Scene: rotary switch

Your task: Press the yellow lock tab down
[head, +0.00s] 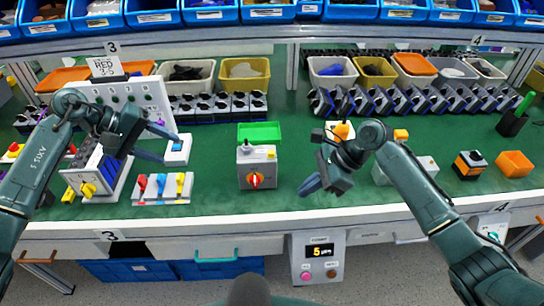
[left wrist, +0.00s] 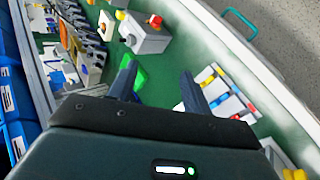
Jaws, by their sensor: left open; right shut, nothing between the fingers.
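A green tray (head: 260,131) lies behind the box. A panel of coloured levers (head: 162,188) lies to its left, by the front edge. A grey box with red and yellow parts (left wrist: 146,38) shows in the left wrist view. Green mat is bare on both sides of the middle box.

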